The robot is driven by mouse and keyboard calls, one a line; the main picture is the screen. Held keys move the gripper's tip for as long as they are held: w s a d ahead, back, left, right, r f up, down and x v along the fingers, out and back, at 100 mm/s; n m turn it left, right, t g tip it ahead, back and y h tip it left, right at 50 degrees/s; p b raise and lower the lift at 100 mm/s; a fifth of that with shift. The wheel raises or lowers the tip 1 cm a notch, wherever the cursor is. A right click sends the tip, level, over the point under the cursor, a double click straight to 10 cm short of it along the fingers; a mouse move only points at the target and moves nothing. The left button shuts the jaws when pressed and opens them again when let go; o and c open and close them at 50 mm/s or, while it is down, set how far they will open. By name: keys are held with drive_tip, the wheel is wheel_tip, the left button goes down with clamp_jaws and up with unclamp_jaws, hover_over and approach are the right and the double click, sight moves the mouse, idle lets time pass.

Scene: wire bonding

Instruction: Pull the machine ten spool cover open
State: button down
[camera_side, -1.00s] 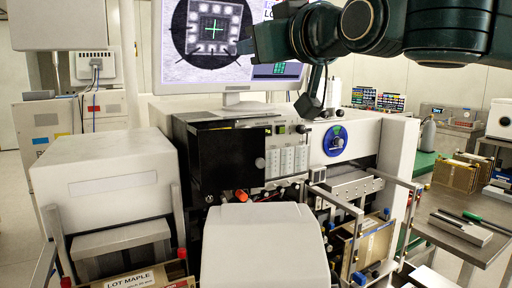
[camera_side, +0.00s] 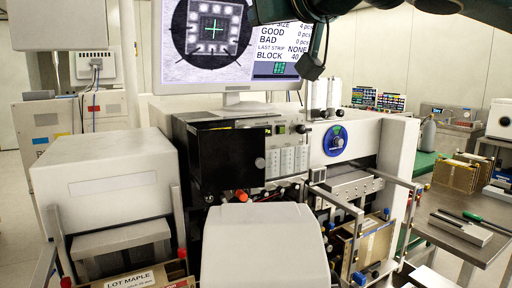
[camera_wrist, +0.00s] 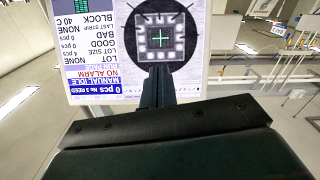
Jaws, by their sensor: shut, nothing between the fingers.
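A black box-shaped cover (camera_side: 222,158) with a small round grey knob (camera_side: 260,162) on its right is on the front of the machine in the side view. I take it for the spool cover, and it looks closed. My gripper (camera_wrist: 158,70) shows in the wrist view with its dark fingers together and empty, against the monitor picture. In the side view only dark parts of my arm show at the top edge, well above the cover and apart from it. The cover is not seen in the wrist view.
The monitor (camera_side: 228,88) stands above and behind the black cover. White spools (camera_side: 322,95) stand on the machine top, right of the monitor. A rounded white cover (camera_side: 263,245) is in front, and a large white housing (camera_side: 108,180) is at left.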

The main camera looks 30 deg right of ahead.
drive_tip(key=w+d+r+m+y, duration=0.4)
drive_tip(key=w+r+m+y, duration=0.1)
drive_tip(key=w+y, duration=0.4)
drive_tip(key=s+d+f+m+g+y, duration=0.45)
drive_tip(key=s+d+g+y, duration=0.2)
drive_tip(key=d, duration=0.35)
wheel_tip(320, 180, down, 25)
drive_tip(key=shift+r+g+h, duration=0.2)
drive_tip(key=shift+g+h, duration=0.25)
drive_tip(key=shift+a, duration=0.1)
